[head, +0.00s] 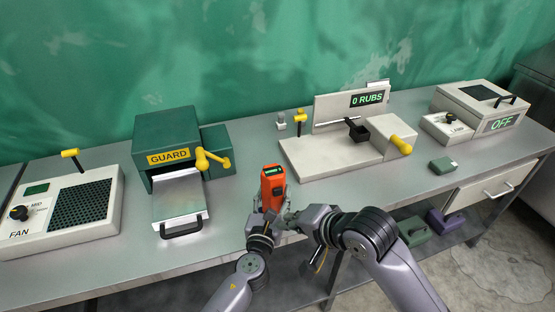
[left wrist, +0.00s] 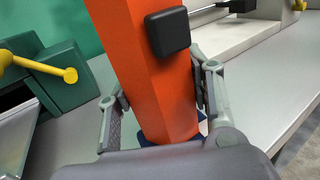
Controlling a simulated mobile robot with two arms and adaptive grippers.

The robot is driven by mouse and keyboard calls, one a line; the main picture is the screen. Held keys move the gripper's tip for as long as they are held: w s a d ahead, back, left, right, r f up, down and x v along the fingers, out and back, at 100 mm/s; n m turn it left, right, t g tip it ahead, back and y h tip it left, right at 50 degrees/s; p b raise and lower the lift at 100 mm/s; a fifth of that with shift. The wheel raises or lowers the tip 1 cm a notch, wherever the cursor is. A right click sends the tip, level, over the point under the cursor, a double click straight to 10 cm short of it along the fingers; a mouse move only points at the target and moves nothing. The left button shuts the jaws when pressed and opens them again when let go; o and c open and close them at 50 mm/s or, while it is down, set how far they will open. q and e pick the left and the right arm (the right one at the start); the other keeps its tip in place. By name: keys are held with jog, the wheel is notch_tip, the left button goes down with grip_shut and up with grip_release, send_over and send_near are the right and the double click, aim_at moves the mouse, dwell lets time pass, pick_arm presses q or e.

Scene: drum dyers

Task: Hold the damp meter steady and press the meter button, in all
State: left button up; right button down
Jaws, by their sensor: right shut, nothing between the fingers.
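The orange damp meter (head: 272,180) stands roughly upright near the table's front edge, its small green display at the top. Its black meter button (left wrist: 167,32) faces the left wrist camera, high on the body in that view. My left gripper (left wrist: 162,100) is shut on the meter, with one finger on each side of its lower body. In the head view my left gripper (head: 268,213) is partly hidden by the meter and wrist. My right gripper (head: 291,214) is shut and empty, close beside the meter's lower right side; whether it touches is unclear.
A green guard machine (head: 165,130) with yellow handles and a fan unit (head: 105,225) stand left. A pale rub tester (head: 325,155) reading "0 RUBS" stands right of the meter. A box reading "OFF" (head: 475,97) and a small green block (head: 443,165) are farther right.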

pick_arm(q)
jog(key=o, duration=0.5)
